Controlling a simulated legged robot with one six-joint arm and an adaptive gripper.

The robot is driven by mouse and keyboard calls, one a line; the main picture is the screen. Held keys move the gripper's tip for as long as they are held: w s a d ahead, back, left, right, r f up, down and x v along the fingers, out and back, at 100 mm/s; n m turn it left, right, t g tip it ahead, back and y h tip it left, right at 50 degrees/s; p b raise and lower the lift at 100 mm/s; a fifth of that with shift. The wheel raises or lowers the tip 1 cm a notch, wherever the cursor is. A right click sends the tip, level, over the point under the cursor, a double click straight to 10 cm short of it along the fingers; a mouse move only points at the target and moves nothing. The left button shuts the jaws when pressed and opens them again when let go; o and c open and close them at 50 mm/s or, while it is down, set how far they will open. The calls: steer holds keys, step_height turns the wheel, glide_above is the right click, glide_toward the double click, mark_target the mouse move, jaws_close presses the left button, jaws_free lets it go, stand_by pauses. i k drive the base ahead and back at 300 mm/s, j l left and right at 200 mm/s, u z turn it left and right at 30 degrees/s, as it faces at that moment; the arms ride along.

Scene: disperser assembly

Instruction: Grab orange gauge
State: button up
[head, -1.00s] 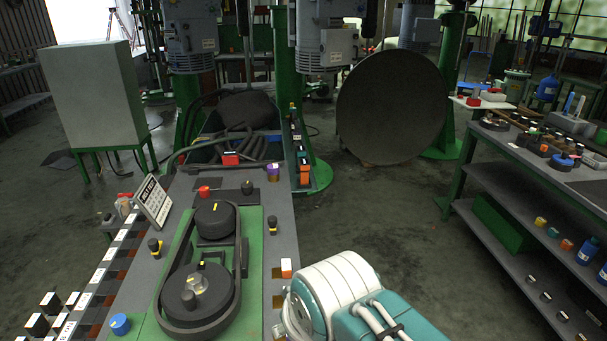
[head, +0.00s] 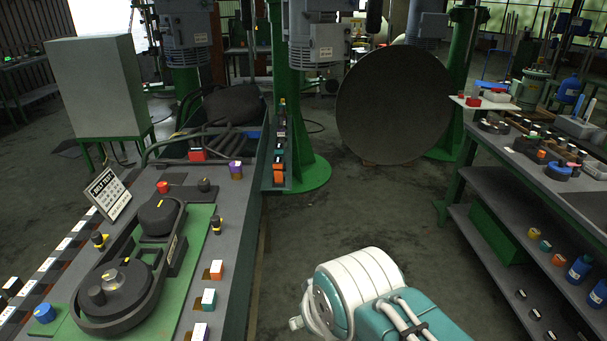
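Several orange things are in the head view, and I cannot tell for sure which is the gauge. A small orange block with a white top (head: 217,268) stands on the right edge of the grey bench. A second orange block (head: 279,173) sits in the narrow tray at the bench's far right corner. My white and teal arm shows at the bottom, right of the bench, apart from these blocks. My gripper is not visible, so its state does not show.
The grey bench (head: 232,219) carries a dark belt drive (head: 113,290) on a green plate and a tilted sign (head: 107,194). Teal (head: 208,299) and purple (head: 200,331) blocks line its right edge. A shelved workbench (head: 477,186) stands right. Open floor (head: 400,205) lies between.

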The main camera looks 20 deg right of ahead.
mark_target(278, 161)
steer(key=i+l, duration=0.1)
steer(key=l, duration=0.3)
steer(key=i+l, duration=0.1)
steer(key=l, duration=0.3)
steer(key=i+l, duration=0.1)
steer(key=l, duration=0.25)
steer(key=i+l, duration=0.1)
steer(key=l, duration=0.3)
steer(key=i+l, duration=0.1)
steer(key=l, duration=0.3)
steer(key=i+l, duration=0.15)
steer(key=i, duration=0.3)
steer(key=i+l, duration=0.15)
steer(key=i, duration=0.25)
steer(key=i+l, duration=0.1)
steer(key=i, duration=0.35)
steer(key=i+j+z, duration=0.1)
steer(key=i+j, duration=0.55)
steer(key=i, duration=0.05)
